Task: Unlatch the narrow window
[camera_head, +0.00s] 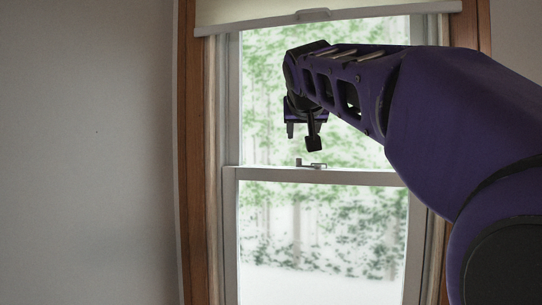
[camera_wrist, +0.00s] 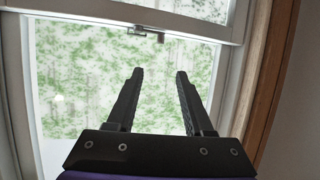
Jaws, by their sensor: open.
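The narrow window (camera_head: 232,215) has two sashes, one above the other, in a wooden frame. A small metal latch (camera_head: 311,164) sits on the meeting rail at mid-height. In the wrist view the latch (camera_wrist: 145,33) shows near the top, on the rail, beyond the fingertips. My gripper (camera_head: 302,140) hangs above the latch in the head view, apart from it. In the wrist view my gripper (camera_wrist: 158,73) has its two dark fingers spread with nothing between them.
A rolled blind with a white bottom bar (camera_head: 320,16) hangs at the window's top. The wooden trim (camera_head: 190,150) borders the left side. A bare wall (camera_head: 90,150) fills the left. No loose objects are in view.

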